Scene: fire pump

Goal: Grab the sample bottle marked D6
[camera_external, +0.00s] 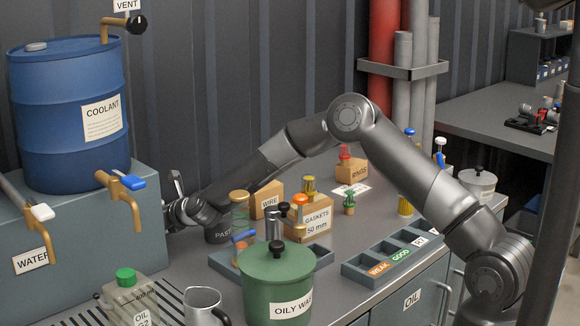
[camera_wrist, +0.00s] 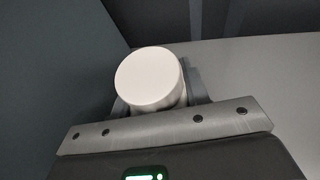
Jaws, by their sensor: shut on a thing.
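A white, round-topped thing, perhaps the sample bottle's cap (camera_wrist: 148,78), sits between the fingers of my gripper (camera_wrist: 158,95) in the wrist view. The gripper is shut on it. Its lower body is hidden behind the gripper, and no D6 mark shows. In the external view my gripper (camera_external: 174,190) is low at the back of the bench, beside the right side of the grey tank cabinet (camera_external: 90,235). I cannot make out the held thing there.
A WIRE box (camera_external: 267,200), a GASKETS box (camera_external: 315,220) and a green oily waste can (camera_external: 278,280) stand to the right. Brass taps (camera_external: 125,200) jut from the cabinet. The blue coolant drum (camera_external: 65,110) stands above.

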